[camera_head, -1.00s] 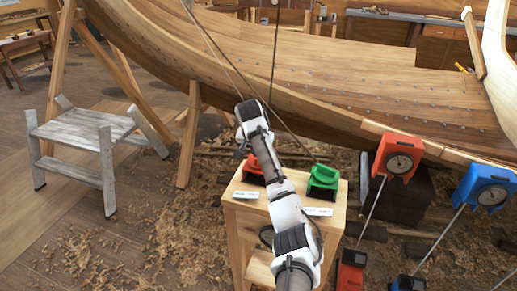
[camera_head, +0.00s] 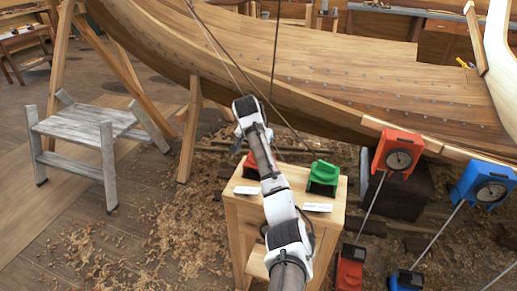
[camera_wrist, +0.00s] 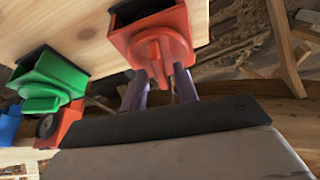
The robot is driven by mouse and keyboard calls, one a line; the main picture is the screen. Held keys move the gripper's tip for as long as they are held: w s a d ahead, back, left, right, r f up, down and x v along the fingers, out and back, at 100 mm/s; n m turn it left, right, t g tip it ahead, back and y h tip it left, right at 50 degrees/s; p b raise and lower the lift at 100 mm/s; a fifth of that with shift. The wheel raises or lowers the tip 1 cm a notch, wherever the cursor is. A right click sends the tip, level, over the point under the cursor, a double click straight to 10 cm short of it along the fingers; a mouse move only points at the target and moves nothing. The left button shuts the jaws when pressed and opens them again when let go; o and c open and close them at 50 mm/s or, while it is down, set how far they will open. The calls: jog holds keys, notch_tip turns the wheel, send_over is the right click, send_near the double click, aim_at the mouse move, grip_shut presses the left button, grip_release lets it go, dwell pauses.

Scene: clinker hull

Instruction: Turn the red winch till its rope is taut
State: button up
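The red winch (camera_head: 250,167) stands on a small wooden stand (camera_head: 235,210), mostly hidden behind my arm in the head view. In the wrist view the red winch (camera_wrist: 165,30) shows large, with its red handle pointing towards me. My gripper (camera_wrist: 160,88) has its two fingers apart, one on each side of the handle's end, with a narrow gap seeming to show; I cannot tell whether they touch it. Dark ropes run down from the top of the head view behind my arm; which one belongs to the red winch is hidden.
A green winch (camera_head: 323,177) stands to the right on the same stand, with white labels in front. A red dial gauge (camera_head: 398,152) and a blue one (camera_head: 486,184) are farther right. The wooden hull (camera_head: 330,80) fills the back. A grey step stool (camera_head: 90,125) stands left.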

jog(key=shift+r, duration=0.1)
jog(key=p+v, duration=0.3)
jog(key=v, duration=1)
jog(key=shift+r, duration=0.35)
jog(key=shift+s, duration=0.1)
